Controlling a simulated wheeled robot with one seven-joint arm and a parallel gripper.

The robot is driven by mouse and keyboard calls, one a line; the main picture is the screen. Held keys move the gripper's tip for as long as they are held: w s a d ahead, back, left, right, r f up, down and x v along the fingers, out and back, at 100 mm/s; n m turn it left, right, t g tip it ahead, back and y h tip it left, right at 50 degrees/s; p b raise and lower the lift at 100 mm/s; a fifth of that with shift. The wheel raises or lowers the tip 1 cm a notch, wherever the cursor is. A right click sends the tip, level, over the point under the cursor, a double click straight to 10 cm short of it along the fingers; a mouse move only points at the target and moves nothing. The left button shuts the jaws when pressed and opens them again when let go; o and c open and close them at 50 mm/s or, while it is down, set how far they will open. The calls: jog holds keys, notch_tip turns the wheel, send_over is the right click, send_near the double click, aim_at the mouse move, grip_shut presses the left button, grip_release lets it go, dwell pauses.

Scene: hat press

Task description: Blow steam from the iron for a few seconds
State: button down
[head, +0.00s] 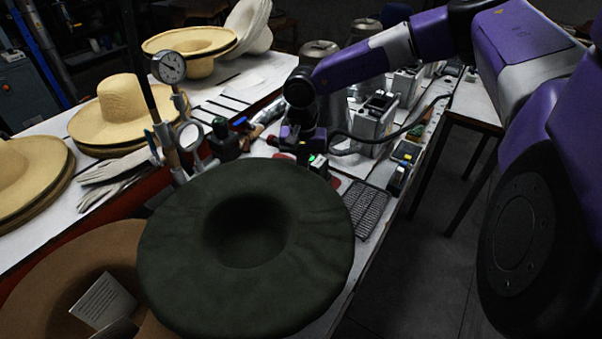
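My gripper (303,152) is at the end of the purple arm, above the workbench just behind the dark green hat. It is small and dark here, and its fingers cannot be made out clearly. A dark object with a small green light and red parts, possibly the iron (318,168), is right at the gripper, partly hidden by the hat brim. I cannot tell whether the gripper holds it or only touches it. A dark hose (385,137) curves from near the gripper to the right. No steam is visible.
The large green hat (320,220) fills the front middle. Left are straw hats (120,105), gloves (110,170) and a pressure gauge (168,67) on pipes. Right of the gripper are a dark grid mat (366,210) and metal boxes (374,120).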

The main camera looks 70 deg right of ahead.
jog(key=shift+f+b, duration=0.4)
jog(key=shift+f, duration=0.25)
jog(key=shift+r, duration=0.15)
jog(key=shift+r+p, duration=2.35)
jog(key=shift+r, duration=1.05)
